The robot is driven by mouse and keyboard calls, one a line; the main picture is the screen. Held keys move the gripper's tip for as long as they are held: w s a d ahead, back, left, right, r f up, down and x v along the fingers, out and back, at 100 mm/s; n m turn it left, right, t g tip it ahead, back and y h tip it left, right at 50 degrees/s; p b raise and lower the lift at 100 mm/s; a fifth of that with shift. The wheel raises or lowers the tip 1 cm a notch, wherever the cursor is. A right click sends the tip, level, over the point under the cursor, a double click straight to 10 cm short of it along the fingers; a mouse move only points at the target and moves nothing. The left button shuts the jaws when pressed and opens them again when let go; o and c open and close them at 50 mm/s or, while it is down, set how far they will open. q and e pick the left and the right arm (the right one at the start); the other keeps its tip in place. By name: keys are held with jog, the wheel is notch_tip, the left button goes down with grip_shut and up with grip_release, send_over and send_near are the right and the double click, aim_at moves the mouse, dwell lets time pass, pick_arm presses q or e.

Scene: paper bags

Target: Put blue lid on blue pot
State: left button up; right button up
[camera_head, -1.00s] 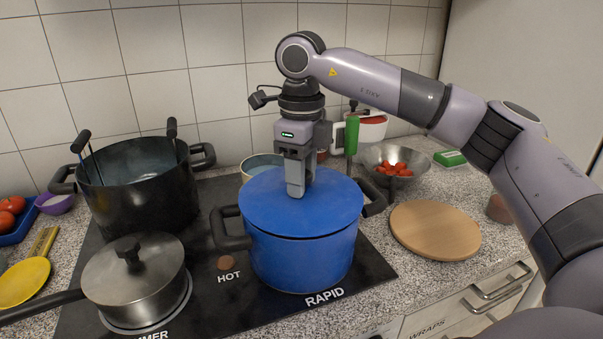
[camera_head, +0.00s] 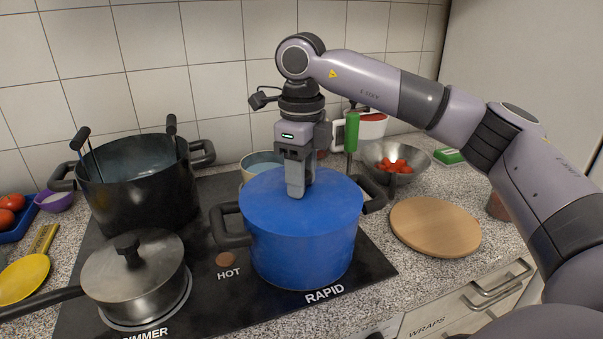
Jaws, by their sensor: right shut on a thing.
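The blue pot (camera_head: 303,262) stands on the cooktop at the spot marked RAPID, with dark handles on both sides. The blue lid (camera_head: 270,212) lies level on top of the pot, and its edge lines up closely with the rim. My right gripper (camera_head: 296,190) points straight down at the middle of the lid and is shut. Its fingers hide the lid's knob, which it appears to grip. My left gripper is out of view.
A large black pot (camera_head: 145,205) with utensils stands at the left, and a lidded grey saucepan (camera_head: 135,285) in front of it. A round wooden board (camera_head: 435,227) and a metal bowl (camera_head: 375,160) of red pieces are on the right. A yellow spoon (camera_head: 22,278) lies far left.

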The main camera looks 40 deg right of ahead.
jog(key=shift+f, duration=0.1)
jog(key=o, duration=1.7)
jog(key=shift+r+p, duration=2.8)
jog(key=shift+r, duration=0.75)
jog(key=shift+s+f, duration=0.1)
